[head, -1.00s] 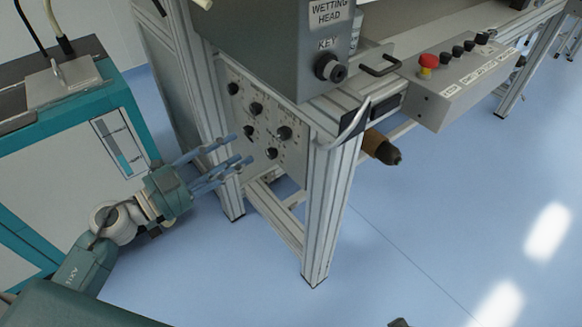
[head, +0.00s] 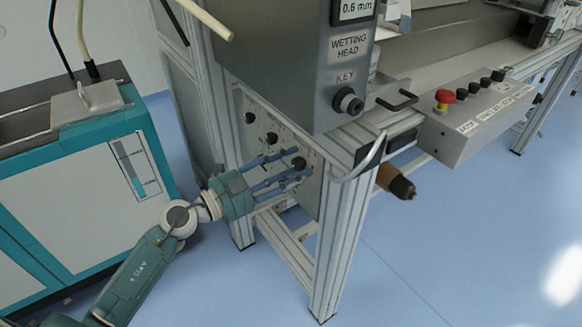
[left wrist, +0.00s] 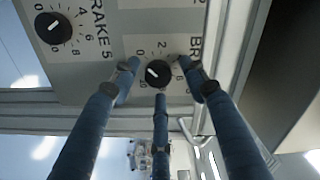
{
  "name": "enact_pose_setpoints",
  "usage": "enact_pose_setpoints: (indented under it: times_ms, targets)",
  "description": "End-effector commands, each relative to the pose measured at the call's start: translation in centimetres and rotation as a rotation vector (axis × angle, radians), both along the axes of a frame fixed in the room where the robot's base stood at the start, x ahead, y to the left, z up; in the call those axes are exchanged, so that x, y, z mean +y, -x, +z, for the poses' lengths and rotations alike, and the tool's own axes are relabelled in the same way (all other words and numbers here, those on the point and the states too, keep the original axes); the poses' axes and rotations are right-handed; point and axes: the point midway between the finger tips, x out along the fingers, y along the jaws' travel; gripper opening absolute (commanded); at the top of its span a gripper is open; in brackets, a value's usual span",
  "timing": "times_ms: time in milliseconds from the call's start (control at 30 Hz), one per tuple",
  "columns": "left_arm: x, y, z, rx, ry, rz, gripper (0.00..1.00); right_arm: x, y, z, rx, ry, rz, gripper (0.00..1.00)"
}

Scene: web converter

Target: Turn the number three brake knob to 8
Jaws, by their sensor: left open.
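The brake panel (head: 258,128) has several black knobs on the machine's side. In the left wrist view, one black knob (left wrist: 157,73) lies between my fingertips; its label starts with "BR" but its number is hidden. Its white mark points roughly toward 0. The knob labelled BRAKE 5 (left wrist: 52,27) is at the upper left there. My right gripper is not in view.
The wetting head box (head: 345,65) with its key knob (head: 348,101) overhangs the panel. A metal handle (head: 362,160) and frame post (head: 340,235) stand just right of it. A teal-and-white cabinet (head: 85,190) is at left. The floor at right is clear.

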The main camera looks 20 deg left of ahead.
Motion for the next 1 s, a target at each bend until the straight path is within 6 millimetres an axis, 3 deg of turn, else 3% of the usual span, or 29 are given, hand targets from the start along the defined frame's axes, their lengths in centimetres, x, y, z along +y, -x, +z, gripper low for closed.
enact_pose_setpoints:
  times_ms: [200, 433, 767, 1000]
  targets:
    - [0.0, 0.0, 0.0, 0.001, 0.001, 0.000, 0.44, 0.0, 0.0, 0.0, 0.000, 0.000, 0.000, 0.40]
    - [0.0, 0.0, 0.0, 0.000, 0.001, -0.001, 0.01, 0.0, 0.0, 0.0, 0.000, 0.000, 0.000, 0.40]
    - [-0.1, 0.1, 0.1, -0.022, -0.026, -0.003, 0.00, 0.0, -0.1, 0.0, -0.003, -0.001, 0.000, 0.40]
    - [-0.1, 0.1, 0.2, -0.104, -0.131, -0.001, 0.00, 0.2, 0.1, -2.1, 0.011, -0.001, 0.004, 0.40]
